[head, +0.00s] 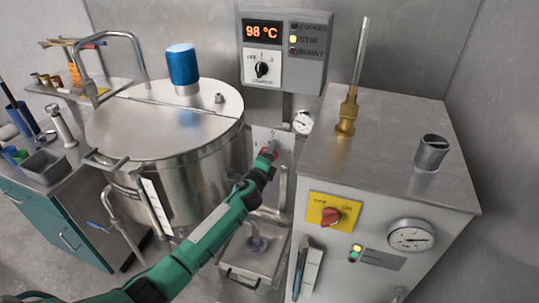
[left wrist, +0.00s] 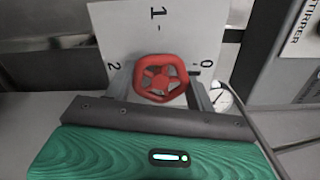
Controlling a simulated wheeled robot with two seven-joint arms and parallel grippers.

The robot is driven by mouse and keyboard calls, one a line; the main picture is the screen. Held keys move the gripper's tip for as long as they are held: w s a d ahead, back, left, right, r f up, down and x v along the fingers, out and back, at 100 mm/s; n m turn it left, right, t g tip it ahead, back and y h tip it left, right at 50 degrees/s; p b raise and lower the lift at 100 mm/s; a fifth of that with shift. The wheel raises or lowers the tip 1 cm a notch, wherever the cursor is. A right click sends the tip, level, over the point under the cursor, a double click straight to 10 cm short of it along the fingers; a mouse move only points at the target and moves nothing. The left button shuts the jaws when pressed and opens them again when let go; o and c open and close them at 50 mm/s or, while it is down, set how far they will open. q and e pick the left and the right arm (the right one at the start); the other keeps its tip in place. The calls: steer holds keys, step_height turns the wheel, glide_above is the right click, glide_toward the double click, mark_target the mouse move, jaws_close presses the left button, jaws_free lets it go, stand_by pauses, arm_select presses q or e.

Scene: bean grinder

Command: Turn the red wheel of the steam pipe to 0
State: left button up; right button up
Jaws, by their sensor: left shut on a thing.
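The red wheel (left wrist: 160,78) is a small handwheel in front of a white plate (left wrist: 180,25) marked 2, 1 and 0 from left to right. I cannot tell which number the wheel points to. In the left wrist view my left gripper (left wrist: 160,88) has a finger on either side of the wheel and is shut on it. In the head view my left gripper (head: 266,163) reaches the wheel (head: 268,152) between the kettle and the right-hand cabinet, covering much of it. My right gripper is not in view.
A large steel kettle (head: 160,120) with a blue-capped motor (head: 183,66) stands on the left. A control box (head: 283,50) reading 98 °C hangs above the wheel. A steel cabinet (head: 380,150) stands right. A small gauge (head: 303,122) is close beside the wheel plate.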

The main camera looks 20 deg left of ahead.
arm_select(q)
steer(key=shift+f+m, duration=0.15)
steer(key=shift+m, duration=0.25)
steer(key=o, duration=1)
steer(key=shift+s, duration=0.15)
steer(key=s, duration=0.6)
steer(key=s+b, duration=0.1)
steer(key=s, duration=0.6)
steer(key=shift+s+a, duration=0.2)
steer(key=shift+s, duration=0.1)
